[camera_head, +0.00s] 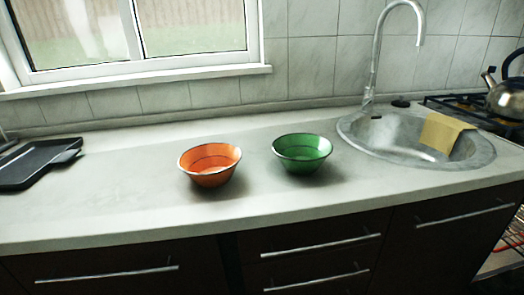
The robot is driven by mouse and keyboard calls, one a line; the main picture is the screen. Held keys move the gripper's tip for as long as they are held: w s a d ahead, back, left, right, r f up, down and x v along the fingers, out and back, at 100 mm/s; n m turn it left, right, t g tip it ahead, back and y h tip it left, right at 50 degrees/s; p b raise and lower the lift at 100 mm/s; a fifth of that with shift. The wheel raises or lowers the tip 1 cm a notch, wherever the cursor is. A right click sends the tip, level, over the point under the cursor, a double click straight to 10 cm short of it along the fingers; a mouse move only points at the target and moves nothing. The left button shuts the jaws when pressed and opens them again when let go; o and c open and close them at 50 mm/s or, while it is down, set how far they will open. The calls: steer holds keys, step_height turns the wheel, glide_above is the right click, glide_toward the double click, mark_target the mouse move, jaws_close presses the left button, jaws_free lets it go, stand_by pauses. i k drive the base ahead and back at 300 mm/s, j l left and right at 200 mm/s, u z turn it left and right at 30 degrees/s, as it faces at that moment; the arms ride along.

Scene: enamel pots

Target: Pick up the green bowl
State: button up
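The green bowl (302,153) stands upright on the pale countertop, right of the middle of the view and left of the sink. Its dark rim and shaded inside show, and I cannot see anything in it. My gripper is not in view, so its state and its distance from the bowl do not show.
An orange bowl (209,164) stands just left of the green one, with a small gap between. A metal sink (365,143) with a tall tap (375,65) and yellow cloth (443,132) is at right. A dark tray (38,165) lies far left. The counter (110,200) is clear at front.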

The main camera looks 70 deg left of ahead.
mark_target(299, 153)
steer(key=u, duration=1.45)
